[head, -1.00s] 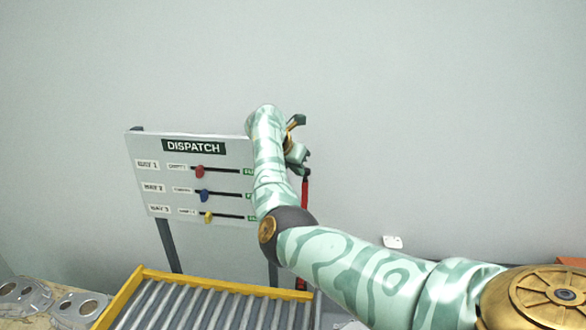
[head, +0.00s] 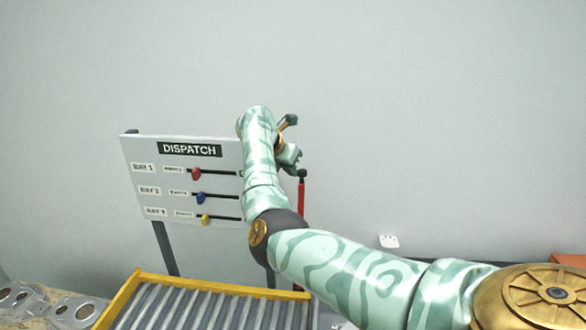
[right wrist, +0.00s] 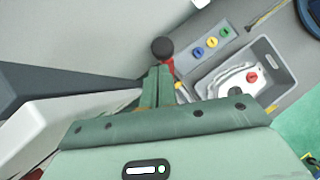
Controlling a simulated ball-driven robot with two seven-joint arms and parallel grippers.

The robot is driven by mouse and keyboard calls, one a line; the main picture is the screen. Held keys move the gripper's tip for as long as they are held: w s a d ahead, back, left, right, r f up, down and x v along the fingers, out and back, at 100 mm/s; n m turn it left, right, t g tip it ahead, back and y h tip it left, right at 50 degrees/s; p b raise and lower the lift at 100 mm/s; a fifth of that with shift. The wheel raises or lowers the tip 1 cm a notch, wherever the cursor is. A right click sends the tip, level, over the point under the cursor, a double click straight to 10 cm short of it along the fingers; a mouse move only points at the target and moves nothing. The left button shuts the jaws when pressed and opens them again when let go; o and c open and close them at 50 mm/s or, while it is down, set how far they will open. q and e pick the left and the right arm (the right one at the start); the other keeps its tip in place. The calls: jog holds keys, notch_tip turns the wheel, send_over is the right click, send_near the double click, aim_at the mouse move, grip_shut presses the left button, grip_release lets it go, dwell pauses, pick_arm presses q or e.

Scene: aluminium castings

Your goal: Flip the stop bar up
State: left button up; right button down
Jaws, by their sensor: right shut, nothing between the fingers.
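The stop bar, a red bar (head: 302,198) with a black knob on top, stands upright at the right end of the roller conveyor in the head view. My forearm hides its lower part. The black knob (right wrist: 163,48) also shows in the right wrist view, just beyond my fingertips. My right gripper (head: 295,163) is shut and empty, close to the knob on its upper left. In the right wrist view its green fingers (right wrist: 158,75) lie together; I cannot tell whether they touch the bar. My left gripper is not in view.
The DISPATCH board (head: 150,205) with coloured sliders stands left of my right arm. The roller conveyor (head: 140,280) has a yellow frame. Metal castings (head: 75,311) lie at lower left. The right wrist view shows a grey bin (right wrist: 270,100) and coloured buttons (right wrist: 211,41). The wall area above is clear.

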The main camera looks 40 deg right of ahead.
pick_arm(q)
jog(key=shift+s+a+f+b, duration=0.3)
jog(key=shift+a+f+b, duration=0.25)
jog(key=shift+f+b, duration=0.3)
pick_arm(e)
jog(key=w+v, duration=0.1)
jog(key=v, duration=1)
jog(key=shift+s+a+r, duration=0.25)
jog(key=shift+s, duration=0.1)
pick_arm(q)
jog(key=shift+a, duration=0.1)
pick_arm(e)
jog(key=shift+a+r, duration=0.1)
jog(key=shift+a, duration=0.05)
